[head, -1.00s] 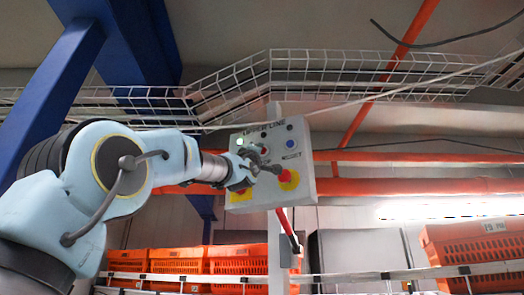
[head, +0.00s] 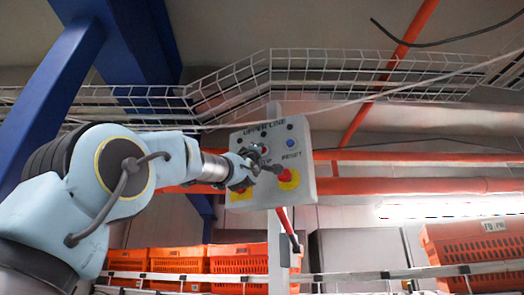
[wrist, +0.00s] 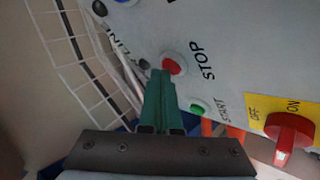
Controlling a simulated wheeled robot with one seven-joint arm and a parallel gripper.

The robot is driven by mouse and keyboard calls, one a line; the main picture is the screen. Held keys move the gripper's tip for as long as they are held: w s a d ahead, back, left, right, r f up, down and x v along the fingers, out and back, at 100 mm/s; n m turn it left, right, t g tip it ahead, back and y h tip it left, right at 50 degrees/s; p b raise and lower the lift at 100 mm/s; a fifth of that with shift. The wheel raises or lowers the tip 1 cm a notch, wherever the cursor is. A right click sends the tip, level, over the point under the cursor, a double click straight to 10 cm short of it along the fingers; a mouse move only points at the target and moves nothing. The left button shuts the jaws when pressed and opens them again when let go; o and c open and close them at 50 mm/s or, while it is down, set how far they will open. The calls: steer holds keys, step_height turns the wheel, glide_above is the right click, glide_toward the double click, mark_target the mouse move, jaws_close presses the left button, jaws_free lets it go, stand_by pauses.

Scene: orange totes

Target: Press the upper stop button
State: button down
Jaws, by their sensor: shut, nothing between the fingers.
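The grey control panel (head: 300,165), labelled UPPER LINE, hangs on a white post in the head view. The red stop button (wrist: 174,64) with the word STOP beside it shows in the wrist view, partly covered by my fingertips. My gripper (wrist: 159,76) is shut and empty, its green fingers side by side with their tips at the button's lower left edge. I cannot tell how firmly they touch it. In the head view my gripper (head: 272,167) is in front of the panel and hides part of its face.
A green START button (wrist: 197,108) and a red rotary switch (wrist: 288,133) marked OFF and ON sit on the same panel. A wire cable tray (head: 225,90) runs above. Orange totes (head: 238,260) stand below, and a blue beam (head: 60,85) rises at left.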

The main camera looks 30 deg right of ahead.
steer(key=shift+s+a+b, duration=0.45)
steer(key=shift+a+b, duration=0.1)
steer(key=shift+b, duration=0.05)
steer(key=shift+s+a+b, duration=0.75)
steer(key=shift+a+b, duration=0.25)
steer(key=shift+a, duration=0.05)
steer(key=shift+s+a+b, duration=0.7)
steer(key=shift+a+b, duration=0.3)
